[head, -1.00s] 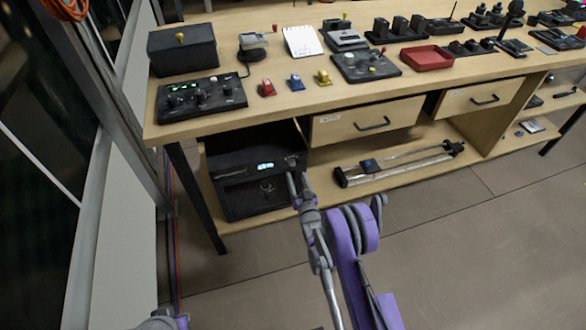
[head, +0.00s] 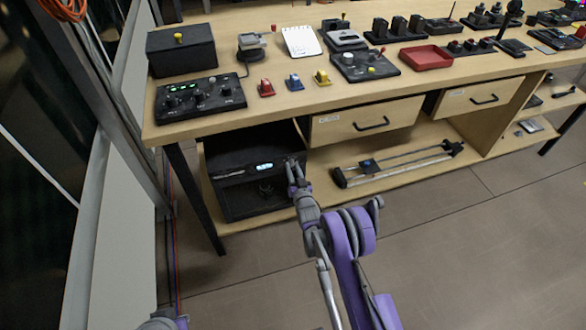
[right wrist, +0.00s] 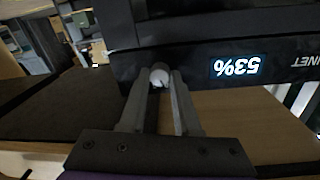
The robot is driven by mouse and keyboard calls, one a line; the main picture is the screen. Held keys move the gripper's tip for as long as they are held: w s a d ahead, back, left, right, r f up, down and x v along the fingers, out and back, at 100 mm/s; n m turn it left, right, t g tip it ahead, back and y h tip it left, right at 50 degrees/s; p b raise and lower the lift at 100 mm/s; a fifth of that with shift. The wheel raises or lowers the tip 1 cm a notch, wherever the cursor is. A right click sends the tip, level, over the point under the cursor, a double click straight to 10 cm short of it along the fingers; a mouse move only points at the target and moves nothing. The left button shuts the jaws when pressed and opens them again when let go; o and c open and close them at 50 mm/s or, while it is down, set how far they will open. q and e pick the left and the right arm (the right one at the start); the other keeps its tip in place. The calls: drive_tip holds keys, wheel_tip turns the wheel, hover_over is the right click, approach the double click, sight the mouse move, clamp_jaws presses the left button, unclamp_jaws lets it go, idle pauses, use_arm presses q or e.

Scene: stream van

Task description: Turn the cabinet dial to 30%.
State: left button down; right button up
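The black cabinet (head: 226,202) stands on the low shelf under the left end of the workbench. Its lit display (head: 264,167) is on the upper front; in the right wrist view the display (right wrist: 236,67) reads 53%, upside down. The cabinet dial, a small round knob with a pale cap (right wrist: 159,77), is right of the display in the head view. My right gripper (head: 293,166) is at this dial. In the right wrist view its two fingers (right wrist: 159,84) stand apart on either side of the knob; firm contact is not clear. My left gripper is out of view.
A second dark round fitting (head: 265,188) is on the cabinet front below the display. A rail device (head: 395,164) lies on the shelf to the right. Drawers (head: 366,121) hang above, and a control panel (head: 200,97) sits on the benchtop. The floor in front is clear.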

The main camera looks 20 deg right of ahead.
clamp_jaws()
drive_tip(key=n+b, duration=0.2)
drive_tip(key=n, duration=0.1)
drive_tip(key=shift+f+b, duration=0.2)
drive_tip(key=shift+b, duration=0.2)
drive_tip(key=n+b, duration=0.1)
drive_tip(key=n, duration=0.1)
drive_tip(key=shift+n, duration=0.3)
drive_tip(key=shift+r+n+b, duration=0.15)
drive_tip(key=shift+n+b, duration=0.7)
drive_tip(key=shift+n, duration=0.35)
drive_tip(key=o, duration=0.9)
unclamp_jaws()
drive_tip(key=shift+c, duration=0.2)
